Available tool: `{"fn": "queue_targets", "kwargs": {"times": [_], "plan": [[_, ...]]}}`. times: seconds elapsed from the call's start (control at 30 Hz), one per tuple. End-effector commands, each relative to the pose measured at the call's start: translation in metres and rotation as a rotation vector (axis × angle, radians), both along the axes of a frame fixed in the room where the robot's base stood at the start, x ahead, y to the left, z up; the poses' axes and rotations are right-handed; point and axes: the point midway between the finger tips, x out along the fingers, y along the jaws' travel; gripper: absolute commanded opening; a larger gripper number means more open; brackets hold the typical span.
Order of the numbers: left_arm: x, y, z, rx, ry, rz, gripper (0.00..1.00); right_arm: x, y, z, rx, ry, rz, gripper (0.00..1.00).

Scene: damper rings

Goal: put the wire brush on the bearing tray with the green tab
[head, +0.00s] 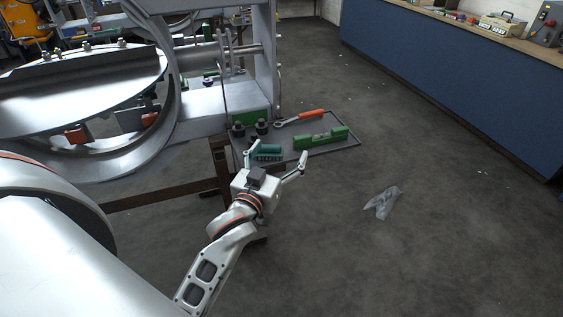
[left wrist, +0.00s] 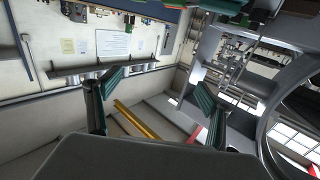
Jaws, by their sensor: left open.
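My left gripper (head: 280,160) is open and empty, just in front of the near edge of a dark grey tray (head: 335,151) on a stand. Its two teal-tipped fingers also show spread apart in the left wrist view (left wrist: 160,85). A tool with an orange handle (head: 312,114) and a green level-like block (head: 321,138) lie farther right on the tray. A green patch (head: 245,117) shows at its back left. My right gripper is out of view.
Dark round parts (head: 261,126) stand at the tray's left. A big grey metal ring frame (head: 172,120) rises left of it. Crumpled clear plastic (head: 383,202) lies on the floor. A blue-fronted bench (head: 450,72) stands at right. The floor between is mostly clear.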

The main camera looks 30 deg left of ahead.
Motion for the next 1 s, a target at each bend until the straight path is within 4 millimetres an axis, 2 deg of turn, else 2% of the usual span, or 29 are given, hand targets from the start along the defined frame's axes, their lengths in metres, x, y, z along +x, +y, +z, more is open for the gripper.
{"fn": "queue_targets", "kwargs": {"times": [0.03,0.3,0.5,0.7,1.0], "plan": [[-0.008,-0.005,0.005,0.001,0.002,-0.013,0.81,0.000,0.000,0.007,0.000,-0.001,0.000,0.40],[-0.045,-0.031,0.018,0.001,0.003,-0.078,0.81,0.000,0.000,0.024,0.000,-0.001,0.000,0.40],[-0.066,-0.045,0.026,0.000,0.003,-0.113,0.81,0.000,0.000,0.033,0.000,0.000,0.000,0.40],[-0.075,-0.051,0.030,0.000,0.001,-0.128,0.81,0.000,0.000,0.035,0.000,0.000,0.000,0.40],[-0.076,-0.052,0.030,0.000,0.000,-0.130,0.81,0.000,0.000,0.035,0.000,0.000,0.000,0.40]]}}
